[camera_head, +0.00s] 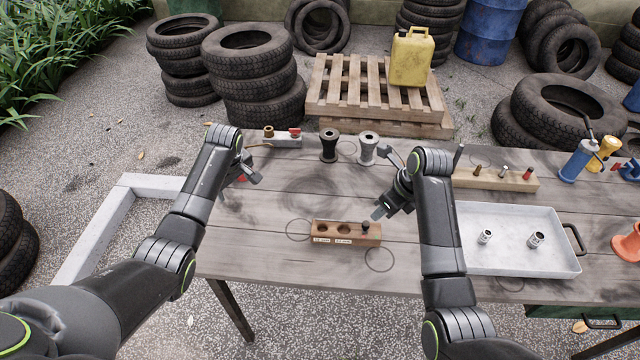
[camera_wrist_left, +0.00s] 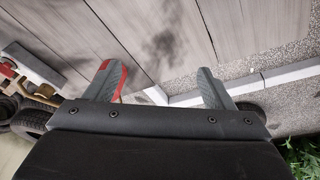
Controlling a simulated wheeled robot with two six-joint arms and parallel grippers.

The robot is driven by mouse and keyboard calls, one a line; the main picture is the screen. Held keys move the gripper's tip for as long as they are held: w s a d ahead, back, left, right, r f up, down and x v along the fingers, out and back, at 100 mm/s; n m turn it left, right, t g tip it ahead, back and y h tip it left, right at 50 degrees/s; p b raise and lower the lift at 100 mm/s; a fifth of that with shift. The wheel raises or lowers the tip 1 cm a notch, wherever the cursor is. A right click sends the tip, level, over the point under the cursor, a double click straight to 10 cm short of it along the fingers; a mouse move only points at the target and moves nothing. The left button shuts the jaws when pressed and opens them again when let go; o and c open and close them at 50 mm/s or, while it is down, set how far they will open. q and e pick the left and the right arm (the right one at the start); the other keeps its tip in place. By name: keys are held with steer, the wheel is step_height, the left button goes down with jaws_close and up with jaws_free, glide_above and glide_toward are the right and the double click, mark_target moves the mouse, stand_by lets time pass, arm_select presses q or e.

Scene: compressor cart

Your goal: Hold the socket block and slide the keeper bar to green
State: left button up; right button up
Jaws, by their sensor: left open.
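A light grey block (camera_head: 281,141) lies at the table's back left edge. It carries a brass-coloured round fitting (camera_head: 269,131) and a small red part (camera_head: 295,132), which may be the keeper bar; no green mark is visible on it. It also shows at the left of the left wrist view (camera_wrist_left: 32,64). My left gripper (camera_head: 244,181) is open and empty above the table's left edge, in front of the block and apart from it. Its spread fingers show in the left wrist view (camera_wrist_left: 160,88). My right gripper (camera_head: 385,209) is above mid-table, behind the brown block; its finger gap is unclear.
A brown wooden block with holes (camera_head: 335,239) sits front centre. Two spools (camera_head: 329,147) (camera_head: 368,148) stand at the back. A metal tray (camera_head: 510,259) with two sockets, a wooden rack (camera_head: 495,180) and a blue torch (camera_head: 578,160) are right. The left-centre tabletop is clear.

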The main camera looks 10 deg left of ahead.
arm_select(q)
steer(key=d+r+n+g+h, duration=0.1)
steer(key=d+r+n, duration=0.25)
steer(key=d, duration=0.95)
step_height(320, 180, up, 4)
steer(key=n+g, duration=0.1)
steer(key=n, duration=0.3)
glide_above(321, 228)
steer(key=s, duration=0.1)
steer(key=shift+h, duration=0.4)
step_height(321, 228, down, 18)
steer(key=shift+s+d+r, duration=0.1)
steer(key=shift+s+r, duration=0.05)
steer(key=shift+r, duration=0.1)
